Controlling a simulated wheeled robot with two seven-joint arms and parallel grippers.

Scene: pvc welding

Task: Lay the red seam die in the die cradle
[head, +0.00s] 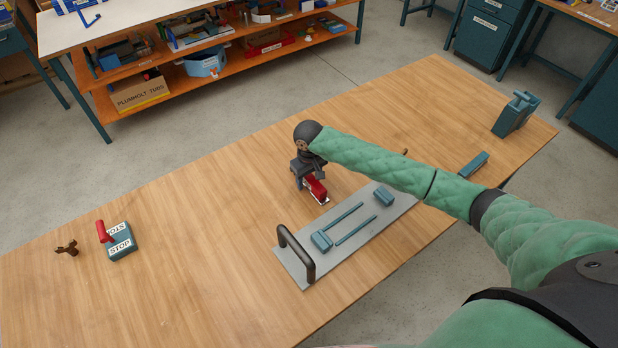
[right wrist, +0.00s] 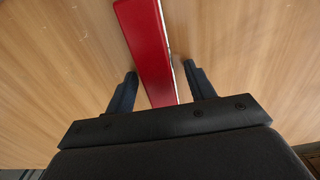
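The red seam die (head: 317,190) is a narrow red bar by the back edge of a grey plate in the head view. It also shows in the right wrist view (right wrist: 146,45), running lengthwise between the fingers. My right gripper (head: 308,178) points down over the die; in the right wrist view its fingers (right wrist: 160,82) are open, one on each side, with gaps to the die. The grey plate (head: 292,263) carries two blue end blocks (head: 321,241) and two thin blue rails (head: 356,229), apparently the die cradle. It looks empty. My left gripper is not in view.
A black handle (head: 296,250) rises at the plate's left end. A red-handled STOP box (head: 119,241) and a small brown knob (head: 67,248) are at left. A blue-green block (head: 474,163) and a larger fixture (head: 515,114) are at right. The table's middle left is clear.

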